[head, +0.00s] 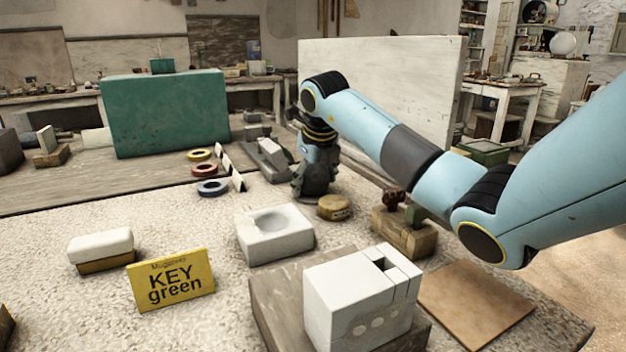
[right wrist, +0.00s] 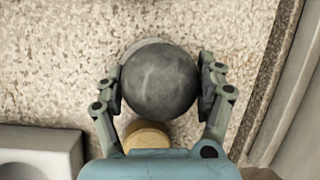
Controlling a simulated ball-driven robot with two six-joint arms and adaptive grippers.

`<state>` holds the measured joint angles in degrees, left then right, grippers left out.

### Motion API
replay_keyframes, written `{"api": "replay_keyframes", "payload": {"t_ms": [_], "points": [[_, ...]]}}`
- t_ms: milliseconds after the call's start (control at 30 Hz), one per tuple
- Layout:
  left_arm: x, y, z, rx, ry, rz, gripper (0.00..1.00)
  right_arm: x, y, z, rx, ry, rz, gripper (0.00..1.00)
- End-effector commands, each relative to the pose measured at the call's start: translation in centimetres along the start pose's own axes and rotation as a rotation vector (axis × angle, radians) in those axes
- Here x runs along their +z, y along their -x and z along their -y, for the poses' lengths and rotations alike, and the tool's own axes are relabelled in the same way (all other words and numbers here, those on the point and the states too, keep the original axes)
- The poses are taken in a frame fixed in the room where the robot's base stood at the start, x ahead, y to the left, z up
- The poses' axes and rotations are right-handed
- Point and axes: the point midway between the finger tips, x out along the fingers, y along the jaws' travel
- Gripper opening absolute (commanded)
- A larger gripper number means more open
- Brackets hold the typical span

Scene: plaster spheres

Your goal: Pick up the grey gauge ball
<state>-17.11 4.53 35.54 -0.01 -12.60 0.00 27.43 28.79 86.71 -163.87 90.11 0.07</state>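The grey gauge ball (right wrist: 160,80) is a dark, smooth sphere in the middle of the right wrist view. My right gripper (right wrist: 161,76) has one finger on each side of it, and both pads appear to touch its sides. In the head view, my right gripper (head: 314,182) points down around the ball, beyond the white block with a hollow. The ball is partly hidden there by the fingers. A pale round edge shows behind the ball in the wrist view; I cannot tell whether the ball rests on it. My left gripper is not in view.
A round wooden disc (head: 334,208) lies close in front of my right gripper. The white hollowed block (head: 274,234) is nearer. Grey blocks (head: 268,158) and a tall white panel (head: 400,95) stand behind. A yellow card (head: 171,280) stands at front left.

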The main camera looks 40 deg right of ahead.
Motion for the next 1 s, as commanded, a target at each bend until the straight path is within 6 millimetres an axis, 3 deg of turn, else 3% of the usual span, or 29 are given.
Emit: {"api": "replay_keyframes", "payload": {"t_ms": [67,400,767,1000], "points": [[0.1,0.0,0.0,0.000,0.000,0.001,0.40,0.0,0.0,0.0,0.000,0.000,0.000,0.58],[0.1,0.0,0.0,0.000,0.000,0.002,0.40,0.0,0.0,0.0,0.000,0.000,0.000,0.14],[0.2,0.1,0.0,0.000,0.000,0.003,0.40,0.3,0.5,0.1,-0.001,0.000,0.004,0.13],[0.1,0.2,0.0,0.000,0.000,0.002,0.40,1.4,2.9,0.6,-0.001,0.000,0.007,0.13]]}}
